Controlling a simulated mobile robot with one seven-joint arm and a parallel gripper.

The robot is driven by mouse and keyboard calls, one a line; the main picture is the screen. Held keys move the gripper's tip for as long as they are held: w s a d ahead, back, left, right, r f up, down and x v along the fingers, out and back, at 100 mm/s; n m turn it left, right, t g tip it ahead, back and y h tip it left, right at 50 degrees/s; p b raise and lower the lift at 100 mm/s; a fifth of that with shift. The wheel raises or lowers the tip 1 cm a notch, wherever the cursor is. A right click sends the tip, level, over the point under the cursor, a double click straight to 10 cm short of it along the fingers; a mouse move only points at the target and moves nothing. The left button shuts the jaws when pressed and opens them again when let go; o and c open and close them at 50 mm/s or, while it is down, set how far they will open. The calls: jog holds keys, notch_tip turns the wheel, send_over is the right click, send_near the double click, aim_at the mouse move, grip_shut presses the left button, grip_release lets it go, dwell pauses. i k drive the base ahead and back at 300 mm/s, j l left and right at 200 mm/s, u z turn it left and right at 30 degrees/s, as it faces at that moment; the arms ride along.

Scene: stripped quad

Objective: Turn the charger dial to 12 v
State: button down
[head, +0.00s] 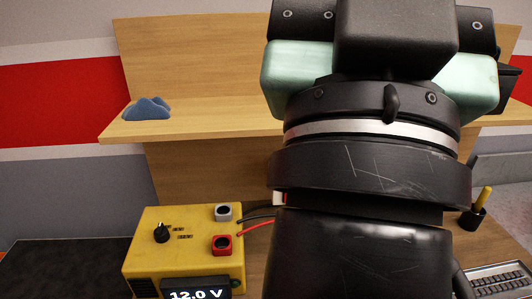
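The yellow charger (190,262) stands on the wooden bench at the lower left of the head view. Its black dial (161,232) is on the top face, at the left, with small markings beside it that are too small to read. The display (195,294) at its front edge reads 12.0 V and is partly cut off by the frame. My arm fills the middle and right of the view, to the right of the charger. My gripper's fingers do not show, and nothing of mine touches the dial in this view.
A blue cloth (147,108) lies on the wooden shelf (200,129). A black cup (472,219) with a yellow handle and a keypad-like device (500,283) are at right.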

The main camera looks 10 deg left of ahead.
aim_at(161, 234)
jog(key=i+l+u, duration=0.15)
jog(key=u, duration=0.8)
jog(key=i+u, duration=0.25)
jog(key=k+l, duration=0.05)
